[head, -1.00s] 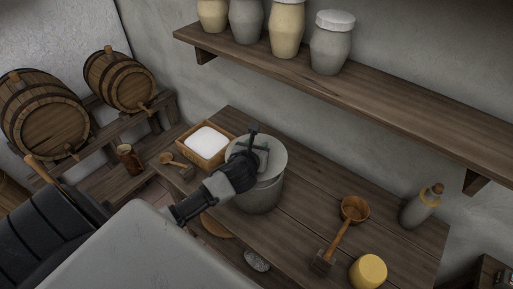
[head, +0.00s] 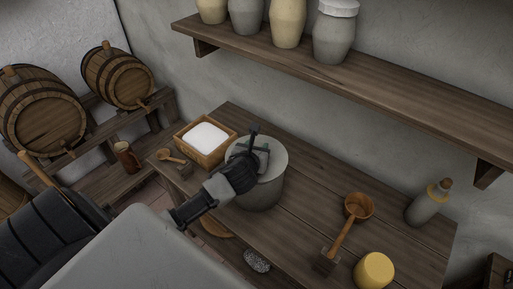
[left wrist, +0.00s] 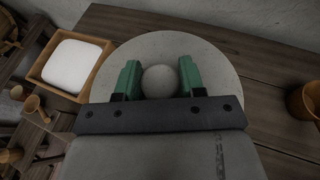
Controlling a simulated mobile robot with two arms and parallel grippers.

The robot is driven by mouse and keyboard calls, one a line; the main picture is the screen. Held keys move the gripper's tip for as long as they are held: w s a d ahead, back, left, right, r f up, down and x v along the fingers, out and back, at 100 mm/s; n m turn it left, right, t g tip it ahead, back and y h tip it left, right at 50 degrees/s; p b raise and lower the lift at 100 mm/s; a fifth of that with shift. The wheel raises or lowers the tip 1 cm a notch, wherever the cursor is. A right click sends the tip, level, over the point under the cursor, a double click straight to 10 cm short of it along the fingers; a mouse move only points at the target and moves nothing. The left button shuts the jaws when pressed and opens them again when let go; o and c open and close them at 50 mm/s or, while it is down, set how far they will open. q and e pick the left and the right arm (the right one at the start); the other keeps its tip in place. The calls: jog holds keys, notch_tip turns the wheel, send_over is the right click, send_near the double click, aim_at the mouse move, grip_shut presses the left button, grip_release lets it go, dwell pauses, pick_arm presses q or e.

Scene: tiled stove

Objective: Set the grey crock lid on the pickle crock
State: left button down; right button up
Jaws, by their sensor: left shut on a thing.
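The grey crock lid (head: 274,157) is a round flat disc with a ball knob (left wrist: 160,81). My left gripper (left wrist: 160,80) has its green fingers on either side of this knob and is shut on it. The gripper also shows in the head view above the lid. The grey pickle crock (head: 262,192) stands on the table directly under the lid. The lid covers the crock's mouth and looks level with it; I cannot tell whether a thin gap is left. My right gripper is not in view.
A wooden box of white stuff (head: 206,138) stands close behind the crock at left. A wooden ladle (head: 357,208), a yellow block (head: 374,270) and a grey bottle (head: 428,205) are to the right. A speckled stone (head: 257,261) lies in front. A shelf (head: 330,75) with jars runs above.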

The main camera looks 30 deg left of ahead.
pick_arm(q)
jog(key=shift+f, duration=0.55)
jog(key=c, duration=0.6)
grip_release()
jog(key=shift+s, duration=0.1)
jog(key=b+v, duration=0.1)
jog(key=v, duration=0.9)
jog(key=shift+s+d+r, duration=0.1)
jog(key=shift+s+r, duration=0.1)
jog(key=shift+s, duration=0.1)
